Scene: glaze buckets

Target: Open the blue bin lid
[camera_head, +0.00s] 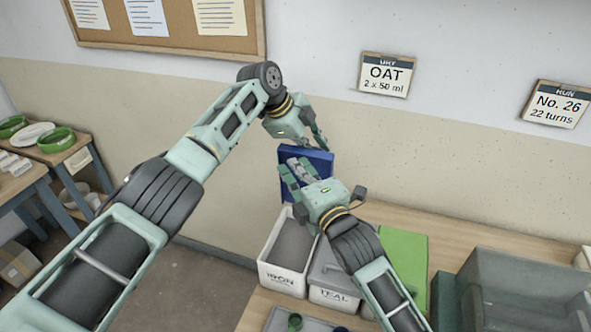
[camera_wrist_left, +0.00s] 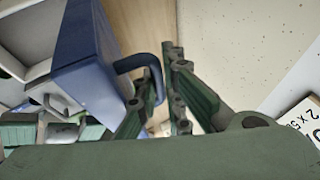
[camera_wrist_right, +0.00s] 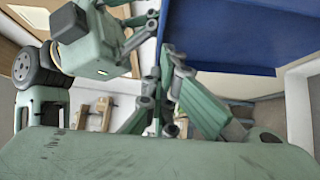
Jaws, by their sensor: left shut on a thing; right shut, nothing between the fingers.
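The blue lid (camera_head: 320,160) stands steeply raised behind the open white bin labelled IRON (camera_head: 285,278). Dark grey material shows inside that bin. My left gripper (camera_head: 321,143) is at the lid's top edge. In the left wrist view its fingers (camera_wrist_left: 158,85) are shut on the blue handle (camera_wrist_left: 127,64) of the lid. My right gripper (camera_head: 291,172) is shut and empty in front of the lid, hiding part of it. In the right wrist view the lid (camera_wrist_right: 225,35) fills the upper right, close to the fingers (camera_wrist_right: 160,72). Whether they touch it I cannot tell.
The TEAL bin (camera_head: 333,297) with a grey lid stands right of the open bin, partly behind my right arm. A green lid (camera_head: 405,258) and a grey translucent container (camera_head: 520,285) are further right. A side table (camera_head: 60,152) with bowls stands at the left.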

